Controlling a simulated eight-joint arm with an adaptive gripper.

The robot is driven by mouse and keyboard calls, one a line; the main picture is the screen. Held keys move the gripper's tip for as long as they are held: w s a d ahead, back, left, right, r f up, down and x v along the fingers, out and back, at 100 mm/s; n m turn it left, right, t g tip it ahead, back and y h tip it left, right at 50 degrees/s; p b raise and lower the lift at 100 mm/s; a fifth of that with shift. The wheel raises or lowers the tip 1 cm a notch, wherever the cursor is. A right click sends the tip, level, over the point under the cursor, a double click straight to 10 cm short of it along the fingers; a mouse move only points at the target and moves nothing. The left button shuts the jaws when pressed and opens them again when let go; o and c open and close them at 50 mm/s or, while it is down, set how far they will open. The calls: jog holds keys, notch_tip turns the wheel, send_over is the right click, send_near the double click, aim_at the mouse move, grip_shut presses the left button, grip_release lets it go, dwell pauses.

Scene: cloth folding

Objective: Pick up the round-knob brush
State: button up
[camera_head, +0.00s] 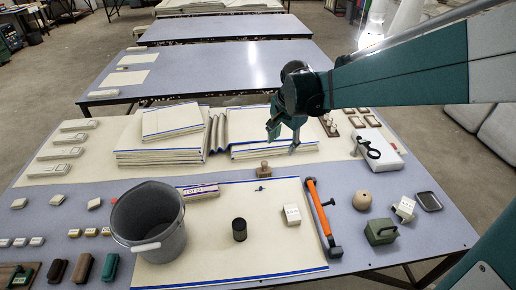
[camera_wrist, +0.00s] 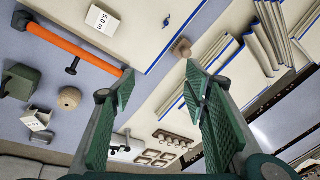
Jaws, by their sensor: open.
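A small brown wooden block with a rounded knob on top, which looks like the round-knob brush (camera_head: 264,172), stands at the back edge of the cream cloth in the head view. In the wrist view the brush (camera_wrist: 181,47) shows just past the tip of the right-hand finger, clear of it. My gripper (camera_head: 283,139) is above the table, over the folded cloth stack, up and slightly right of the brush in the picture. In the wrist view its fingers (camera_wrist: 158,72) are spread with nothing between them.
Folded cloth stacks (camera_head: 160,156) lie behind the brush. A grey bucket (camera_head: 148,222) stands left. A dark cylinder (camera_head: 239,229) stands on the front cloth.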

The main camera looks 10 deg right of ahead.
aim_at(265, 162)
jog(key=w+a+f+m+g, duration=0.1)
jog(key=w+f+m, duration=0.1)
jog(key=w+f, duration=0.3)
jog(key=w+a+f+m+g, duration=0.1)
jog(key=w+f+m, duration=0.1)
jog(key=w+f, duration=0.3)
jog(key=w+a+f+m, duration=0.2)
jog(key=w+f, duration=0.3)
jog(key=f, duration=0.6)
jog(key=shift+m+g+b, duration=0.3)
jog(key=shift+m+g, duration=0.1)
jog(key=shift+w+f, duration=0.2)
jog(key=shift+f, duration=0.15)
jog(key=shift+f, duration=1.3)
jog(key=shift+a+f+b, duration=0.1)
jog(key=shift+f+b, duration=0.9)
jog(key=shift+f, duration=1.65)
